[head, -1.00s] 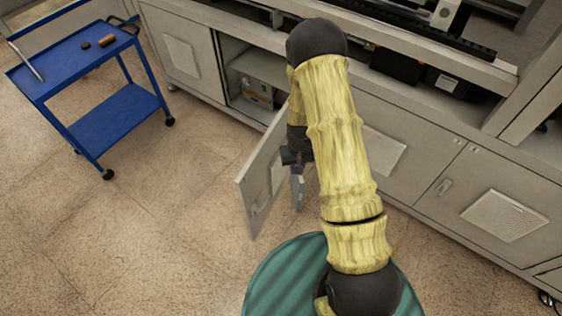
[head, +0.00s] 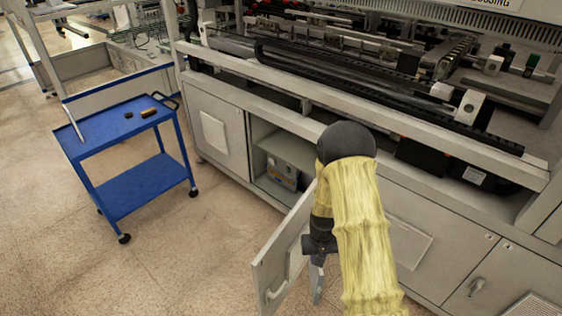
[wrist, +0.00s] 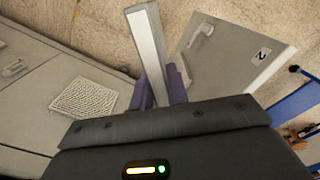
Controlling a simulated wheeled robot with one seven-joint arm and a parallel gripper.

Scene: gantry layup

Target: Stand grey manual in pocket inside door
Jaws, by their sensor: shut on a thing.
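My gripper (head: 318,262) is shut on the grey manual (head: 317,284), a thin slab pointing down in the head view. In the wrist view the manual (wrist: 146,38) sticks out beyond the fingers (wrist: 160,90), with a pale face and a grey edge. The open cabinet door (head: 268,268) is just left of the gripper. The wrist view shows this door (wrist: 228,68) apart from the manual, with its handle and a "2" label. This is the door's outer face. Its inner face and the pocket are hidden.
A blue cart (head: 135,125) with small items stands at the left. Closed cabinet doors (head: 425,240) lie to the right. Floor (head: 190,255) between cart and door is clear.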

